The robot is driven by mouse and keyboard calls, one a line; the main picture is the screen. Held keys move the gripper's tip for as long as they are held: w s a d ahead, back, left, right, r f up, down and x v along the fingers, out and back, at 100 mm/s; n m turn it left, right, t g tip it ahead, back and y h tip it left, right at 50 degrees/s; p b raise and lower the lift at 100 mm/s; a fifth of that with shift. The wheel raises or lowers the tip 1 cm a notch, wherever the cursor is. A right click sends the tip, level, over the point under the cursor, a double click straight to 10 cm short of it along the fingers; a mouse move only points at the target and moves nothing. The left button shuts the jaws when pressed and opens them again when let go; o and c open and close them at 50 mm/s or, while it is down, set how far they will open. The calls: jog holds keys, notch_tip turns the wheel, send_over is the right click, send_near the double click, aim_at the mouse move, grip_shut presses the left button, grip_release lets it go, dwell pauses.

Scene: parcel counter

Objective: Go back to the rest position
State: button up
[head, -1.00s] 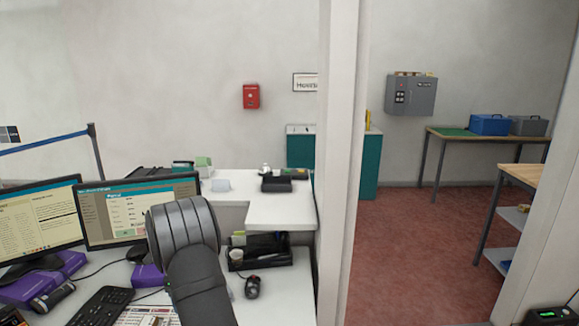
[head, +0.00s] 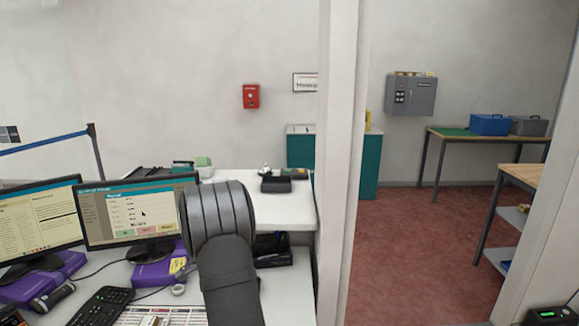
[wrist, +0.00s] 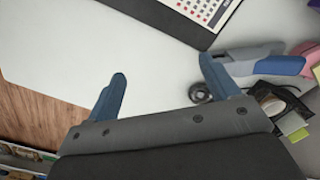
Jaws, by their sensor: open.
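My gripper (wrist: 162,88) shows in the wrist view with its two blue fingers wide apart. Nothing is between them. It hangs over the white desk top (wrist: 60,50). In the head view only my dark grey arm shows, in front of the counter, and the gripper is hidden there.
Two monitors (head: 138,215) stand at the left on purple boxes, with a keyboard (head: 100,306) in front. A raised white counter (head: 285,205) and a white post (head: 340,160) are to the right. In the wrist view, a blue-grey tool (wrist: 255,66) lies near the right finger.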

jog(key=s+d+n, duration=0.4)
jog(key=d+n, duration=0.5)
jog(key=d, duration=0.4)
jog(key=shift+d+n, duration=0.15)
jog(key=shift+n, duration=0.25)
jog(key=shift+f, duration=0.1)
jog(key=shift+c, duration=0.2)
dwell(1.8)
